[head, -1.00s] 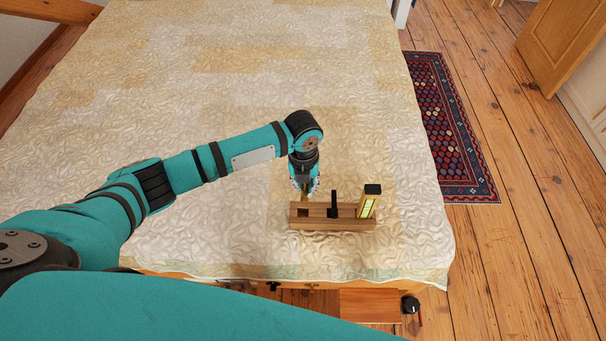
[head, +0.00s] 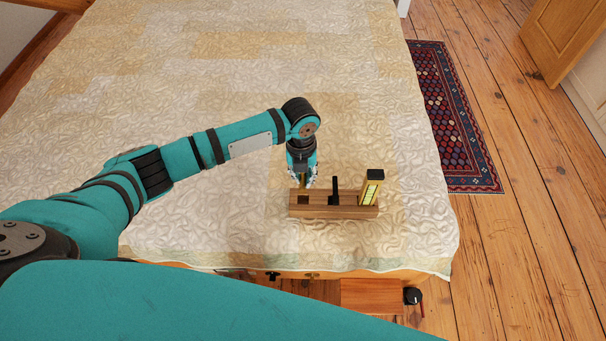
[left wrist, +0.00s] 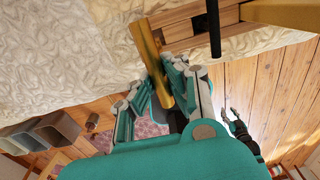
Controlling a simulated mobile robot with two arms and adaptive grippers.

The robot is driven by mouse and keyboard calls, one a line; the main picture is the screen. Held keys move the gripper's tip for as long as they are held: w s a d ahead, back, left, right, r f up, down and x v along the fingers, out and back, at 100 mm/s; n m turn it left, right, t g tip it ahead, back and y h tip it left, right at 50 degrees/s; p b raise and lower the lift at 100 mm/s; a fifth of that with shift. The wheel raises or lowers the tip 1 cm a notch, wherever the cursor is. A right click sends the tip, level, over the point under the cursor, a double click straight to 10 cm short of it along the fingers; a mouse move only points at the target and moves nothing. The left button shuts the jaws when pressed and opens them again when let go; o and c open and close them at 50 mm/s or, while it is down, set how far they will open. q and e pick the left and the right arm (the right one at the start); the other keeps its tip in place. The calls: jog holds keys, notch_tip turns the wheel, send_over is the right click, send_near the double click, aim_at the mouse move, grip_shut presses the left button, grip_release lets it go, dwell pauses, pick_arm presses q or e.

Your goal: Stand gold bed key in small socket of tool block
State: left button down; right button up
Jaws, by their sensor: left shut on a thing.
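The wooden tool block (head: 333,212) lies on the bed near its front edge. My left gripper (head: 302,182) is above and just behind the block's left end, shut on the gold bed key (left wrist: 151,62). In the left wrist view the key is a long gold bar between the fingers, its far end beside the wooden block (left wrist: 192,30). The head view shows only a little of the key, and I cannot tell whether it touches the block. A dark square opening (head: 303,199) shows at the block's left end. A small jointed hand, perhaps my right gripper (left wrist: 232,118), shows in the left wrist view.
A thin black tool (head: 334,190) stands in the block's middle, and a yellow tool with a black top (head: 371,188) stands at its right end. The quilted bed (head: 230,75) is otherwise clear around the block. A patterned rug (head: 452,120) lies on the floor at right.

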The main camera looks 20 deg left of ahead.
pick_arm(q)
notch_tip(320, 180, down, 9)
jog(key=b, duration=0.6)
jog(key=shift+r, duration=0.2)
dwell(0.4)
jog(key=c, duration=1.3)
grip_release()
jog(key=shift+c, duration=0.2)
jog(key=r, duration=1.2)
jog(key=shift+a, duration=0.2)
jog(key=shift+d, duration=0.1)
